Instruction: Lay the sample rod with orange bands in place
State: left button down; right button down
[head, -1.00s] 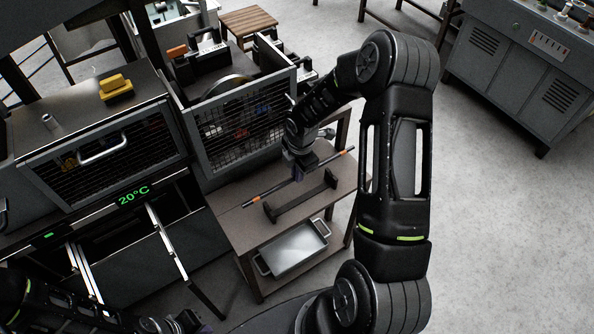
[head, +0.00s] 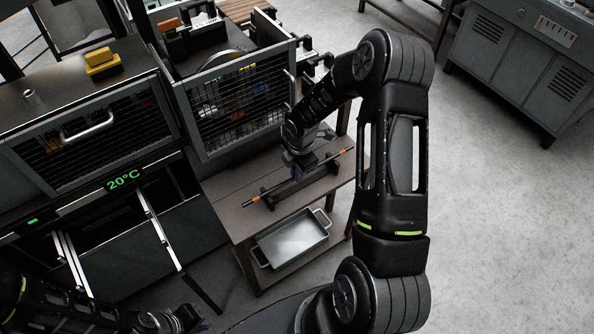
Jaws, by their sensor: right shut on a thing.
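The sample rod (head: 270,190) is a thin dark rod with an orange band near each end. It lies at a slant over the dark rod holder (head: 296,190) on the brown table. My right gripper (head: 303,172) points down and is shut on the rod near its middle, low over the holder. The rod appears at or just above the holder's two uprights; I cannot tell whether it touches them. My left gripper (head: 190,322) is at the bottom edge, away from the rod, and its fingers are too dark and cropped to read.
A metal tray (head: 293,239) sits on the table's lower shelf. A mesh guard (head: 238,108) stands behind the table. A machine with a green 20°C display (head: 124,179) is at left, with a yellow block (head: 102,62) on top. Open floor lies to the right.

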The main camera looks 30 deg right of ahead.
jog(key=shift+f, duration=0.3)
dwell(0.5)
jog(key=c, duration=1.4)
grip_release()
jog(key=shift+r, duration=0.1)
notch_tip(320, 180, up, 8)
jog(key=shift+s+f+b, duration=0.2)
jog(key=shift+s+b, duration=0.15)
jog(key=shift+b, duration=0.05)
